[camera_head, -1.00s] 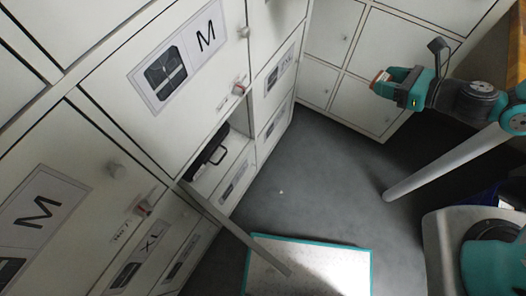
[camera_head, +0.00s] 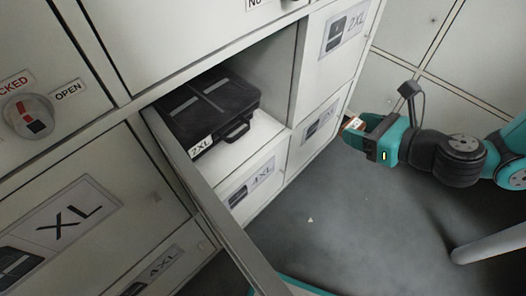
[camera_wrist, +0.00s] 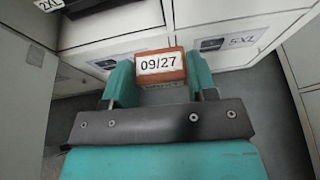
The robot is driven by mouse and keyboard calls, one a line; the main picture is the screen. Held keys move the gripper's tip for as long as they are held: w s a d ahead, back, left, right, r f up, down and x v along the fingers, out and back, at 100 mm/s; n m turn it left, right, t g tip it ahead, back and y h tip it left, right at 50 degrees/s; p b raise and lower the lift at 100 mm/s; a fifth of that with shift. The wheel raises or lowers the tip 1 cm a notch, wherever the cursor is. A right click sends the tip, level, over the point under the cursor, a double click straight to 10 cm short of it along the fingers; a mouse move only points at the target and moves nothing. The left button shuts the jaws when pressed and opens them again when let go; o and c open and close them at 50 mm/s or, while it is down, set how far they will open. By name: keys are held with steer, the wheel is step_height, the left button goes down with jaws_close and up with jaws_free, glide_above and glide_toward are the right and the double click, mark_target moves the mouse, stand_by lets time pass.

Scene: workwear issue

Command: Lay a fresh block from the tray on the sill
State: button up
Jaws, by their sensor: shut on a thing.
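My gripper (camera_head: 360,132) is at the right in the head view, out in front of the lockers. It is shut on a small reddish-brown block (camera_wrist: 161,67) with a white label reading 09/27, which shows between the teal fingers in the wrist view. In the head view only the block's labelled end (camera_head: 353,123) pokes out past the fingertips. An open locker compartment (camera_head: 262,140) holds a black case (camera_head: 213,103) tagged 2XL; bare shelf shows in front and to the right of the case. I see no tray, and cannot tell which surface is the sill.
The open compartment's door (camera_head: 215,215) sticks out toward the viewer, left of my gripper. Closed lockers marked XL, 4XL and 2XL surround it. A teal-edged mat (camera_head: 300,286) lies at the bottom. Grey floor (camera_head: 345,215) is clear between lockers and arm.

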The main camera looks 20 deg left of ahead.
steer(key=s+a+f+b, duration=0.3)
steer(key=a+f+b, duration=0.1)
steer(key=f+b, duration=0.45)
steer(key=b, duration=0.3)
glide_above(267, 136)
steer(key=shift+s+d+f+n, duration=0.15)
steer(key=shift+f+n, duration=0.15)
steer(key=shift+f, duration=0.2)
steer(key=f+b, duration=0.3)
steer(key=shift+a+f+b, duration=0.2)
steer(key=shift+f+b, duration=0.15)
steer(key=shift+b, duration=0.05)
steer(key=shift+r, duration=0.15)
steer(key=o, duration=0.9)
